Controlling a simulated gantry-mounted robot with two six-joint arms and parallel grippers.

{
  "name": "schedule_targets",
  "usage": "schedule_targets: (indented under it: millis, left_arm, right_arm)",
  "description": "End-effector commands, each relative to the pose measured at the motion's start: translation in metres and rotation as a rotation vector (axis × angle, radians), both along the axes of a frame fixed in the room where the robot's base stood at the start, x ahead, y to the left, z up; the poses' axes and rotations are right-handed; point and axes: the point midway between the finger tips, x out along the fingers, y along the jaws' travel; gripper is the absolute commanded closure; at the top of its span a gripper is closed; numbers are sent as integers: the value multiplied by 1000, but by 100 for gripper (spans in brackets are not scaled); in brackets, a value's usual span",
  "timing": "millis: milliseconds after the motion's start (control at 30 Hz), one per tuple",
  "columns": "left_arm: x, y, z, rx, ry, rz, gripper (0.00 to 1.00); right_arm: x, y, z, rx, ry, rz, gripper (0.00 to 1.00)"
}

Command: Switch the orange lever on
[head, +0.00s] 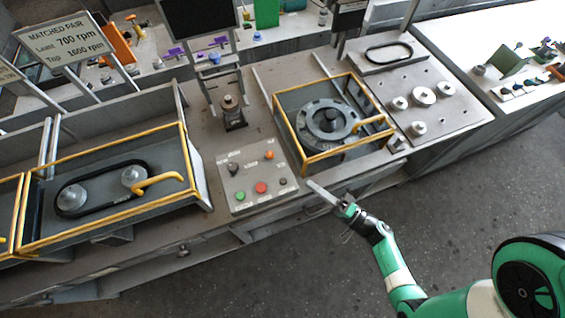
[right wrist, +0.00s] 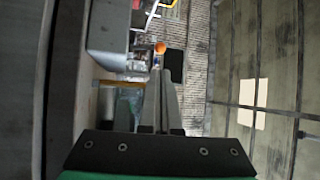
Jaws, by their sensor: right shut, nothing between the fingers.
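A small orange lever (head: 268,154) stands at the upper right of the grey control panel (head: 243,205) on the bench in the head view. Which way it is set is too small to tell. My right gripper (head: 314,187) is shut and empty, to the right of and nearer than the panel, apart from the lever. In the right wrist view its fingers (right wrist: 159,75) lie together, and an orange spot (right wrist: 160,47) shows just beyond their tips; I cannot tell for sure that it is the lever. My left gripper is not in view.
The panel also bears a black knob (head: 233,169), a green button (head: 240,196) and a red button (head: 261,188). A yellow-edged housing (head: 304,158) stands right of the panel, another yellow-edged tray (head: 198,187) left of it. The floor in front is clear.

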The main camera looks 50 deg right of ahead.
Motion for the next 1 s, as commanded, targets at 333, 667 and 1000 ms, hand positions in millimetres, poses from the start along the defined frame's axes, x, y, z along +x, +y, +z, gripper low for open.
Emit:
schedule_targets:
  millis: [333,667,1000]
  left_arm:
    - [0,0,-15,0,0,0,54]
    - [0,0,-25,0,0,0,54]
    - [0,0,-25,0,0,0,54]
  right_arm:
    - [72,3,12,-3,-4,6,100]
    - [113,3,22,0,-2,0,100]
    - [115,3,23,0,-1,-1,100]
